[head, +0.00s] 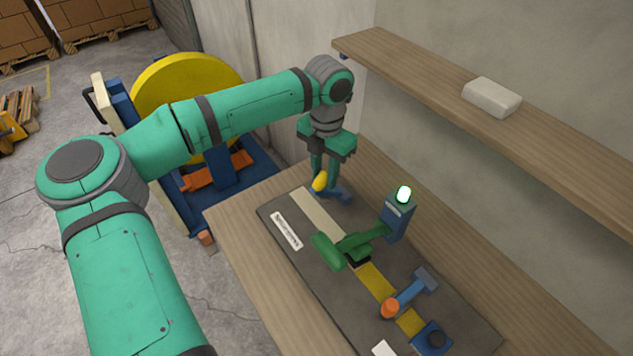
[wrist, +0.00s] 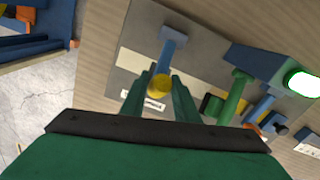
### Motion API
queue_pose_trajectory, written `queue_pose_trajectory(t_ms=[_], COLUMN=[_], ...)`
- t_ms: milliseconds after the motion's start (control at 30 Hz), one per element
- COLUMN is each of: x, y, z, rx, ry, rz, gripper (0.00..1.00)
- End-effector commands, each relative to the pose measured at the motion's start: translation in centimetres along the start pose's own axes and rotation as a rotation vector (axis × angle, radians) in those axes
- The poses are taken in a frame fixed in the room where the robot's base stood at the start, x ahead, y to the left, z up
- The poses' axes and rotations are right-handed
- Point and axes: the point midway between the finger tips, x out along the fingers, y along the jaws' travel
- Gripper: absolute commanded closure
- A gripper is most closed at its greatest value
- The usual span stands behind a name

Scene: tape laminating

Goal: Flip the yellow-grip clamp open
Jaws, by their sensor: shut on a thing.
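The yellow-grip clamp has a yellow grip (head: 320,182) on a blue arm (head: 341,193) at the far left end of the dark base plate (head: 290,262). My gripper (head: 323,174) reaches down from above, shut on the yellow grip. In the wrist view the yellow grip (wrist: 160,84) sits between my two green fingers (wrist: 163,78), with the blue arm (wrist: 172,42) running away from it. The blue arm looks low, over the plate. My fingers hide part of the grip, and its exact tilt is hard to tell.
A green lever (head: 345,245) stands mid-plate beside a blue post with a lit green lamp (head: 404,194). An orange-grip clamp (head: 390,307) and a blue block with a dark knob (head: 433,340) lie nearer. A wooden shelf (head: 430,80) overhangs the back; the bench's front-left strip is clear.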

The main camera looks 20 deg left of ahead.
Motion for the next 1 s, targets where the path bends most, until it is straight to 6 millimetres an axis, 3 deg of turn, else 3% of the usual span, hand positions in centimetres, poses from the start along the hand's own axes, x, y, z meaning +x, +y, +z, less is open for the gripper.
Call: queue_pose_trajectory(t_ms=[300, 867, 900, 933, 1000], x=[-0.5, -0.5, -0.5, -0.5, -0.5], y=[-1.0, -1.4, -1.3, -1.3, -1.1], z=[1.8, 2.0, 2.0, 2.0, 1.9], rx=[0.007, 0.011, 0.01, 0.009, 0.008], ry=[-0.005, -0.004, -0.004, -0.003, -0.003], rz=[-0.011, -0.014, -0.014, -0.014, -0.012], gripper=[1.0, 1.0, 0.63, 0.57, 0.57])
